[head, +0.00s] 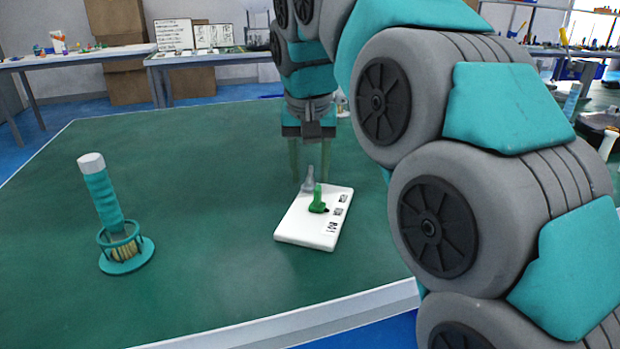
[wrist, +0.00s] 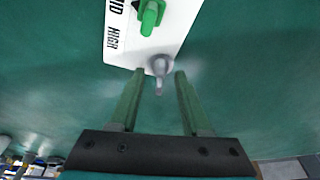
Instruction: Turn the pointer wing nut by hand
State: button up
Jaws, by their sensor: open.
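A white panel (head: 308,228) lies flat on the green table. On it stands an upright green wing-shaped knob (head: 317,200) with a small black pointer at its base. The knob also shows at the top of the wrist view (wrist: 151,17), near the labels "MID" and "HIGH". A grey upright piece (head: 308,180) stands at the panel's far edge. My gripper (head: 310,178) points down over that edge, open and empty. In the wrist view its fingertips (wrist: 160,73) appear on either side of the grey piece (wrist: 160,66). The green knob is outside the fingers.
A teal stand (head: 127,256) holding a teal-handled, white-capped tool (head: 100,195) is at the left of the table (head: 200,290). The table around the panel is clear. My arm covers the right side of the head view. Other benches stand behind.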

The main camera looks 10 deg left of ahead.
jog(key=shift+f, duration=0.45)
jog(key=shift+r, duration=0.2)
dwell(0.4)
grip_shut()
jog(key=shift+m+h, duration=0.3)
jog(key=shift+m, duration=0.7)
